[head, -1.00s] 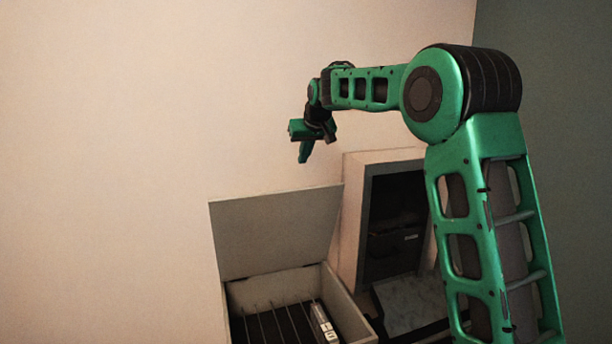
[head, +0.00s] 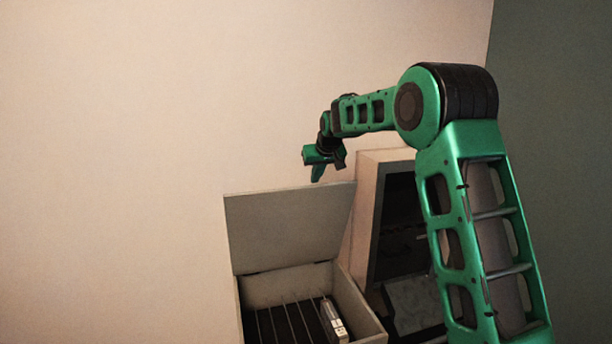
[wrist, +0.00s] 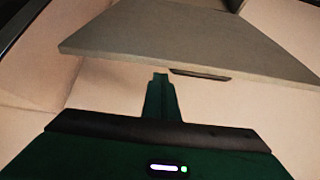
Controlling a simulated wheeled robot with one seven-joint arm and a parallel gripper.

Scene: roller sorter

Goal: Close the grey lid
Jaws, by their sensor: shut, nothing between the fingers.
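The grey lid (head: 290,225) stands open, nearly upright, at the back of a grey box (head: 362,312) in the head view. In the wrist view the lid (wrist: 190,40) fills the upper part, with a dark strip (wrist: 200,74) along its near edge. My gripper (head: 318,174) is just above the lid's top edge, toward its right end, fingers pointing down. In the wrist view the closed fingers (wrist: 161,80) point at the lid's edge. The gripper is shut and empty; I cannot tell whether it touches the lid.
Inside the box are dark slats or rollers and a small white and grey item (head: 334,322) at the right. A pale cabinet (head: 367,205) with a dark open front stands right of the box. A plain wall is behind; the left side is clear.

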